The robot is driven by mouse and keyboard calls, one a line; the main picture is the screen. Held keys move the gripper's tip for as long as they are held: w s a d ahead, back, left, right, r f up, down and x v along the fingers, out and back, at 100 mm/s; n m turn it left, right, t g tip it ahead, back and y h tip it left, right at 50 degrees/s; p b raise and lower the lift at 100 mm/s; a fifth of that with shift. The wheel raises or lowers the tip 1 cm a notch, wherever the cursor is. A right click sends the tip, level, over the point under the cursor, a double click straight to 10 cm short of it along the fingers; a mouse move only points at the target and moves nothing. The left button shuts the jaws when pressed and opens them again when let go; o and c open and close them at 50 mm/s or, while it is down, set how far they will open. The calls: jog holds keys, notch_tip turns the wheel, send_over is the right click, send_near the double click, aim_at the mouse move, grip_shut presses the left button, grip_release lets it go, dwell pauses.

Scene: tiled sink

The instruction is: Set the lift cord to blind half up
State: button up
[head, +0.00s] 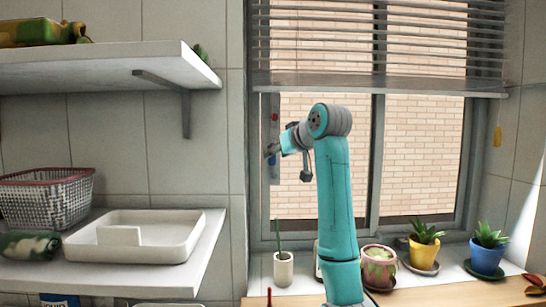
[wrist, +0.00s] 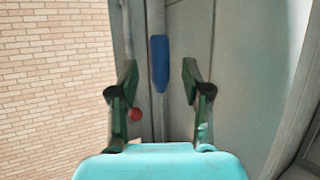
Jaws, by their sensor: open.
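The grey slatted blind (head: 340,50) hangs over the upper part of the window in the head view, its bottom rail (head: 380,84) level. Left of the window, a narrow grey strip (head: 274,98) runs vertically, with a red round piece (head: 275,117) on it. My gripper (head: 270,152) is at this strip, below the red piece. In the wrist view my gripper (wrist: 159,76) is open, with a long blue piece (wrist: 159,50) between its fingers, not visibly gripped. The red piece (wrist: 135,115) shows beside the left finger. I cannot tell which part is the lift cord.
Potted plants, including a white pot (head: 284,270), a pink pot (head: 379,268), a yellow pot (head: 424,254) and a blue pot (head: 487,258), stand along the sill. Shelves at left hold a white tray (head: 185,235) and a basket (head: 45,205). An upper shelf (head: 110,70) juts out.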

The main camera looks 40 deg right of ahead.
jog(key=d+v, duration=0.1)
jog(key=v, duration=0.7)
jog(key=shift+a, duration=0.5)
jog(key=shift+s, duration=0.1)
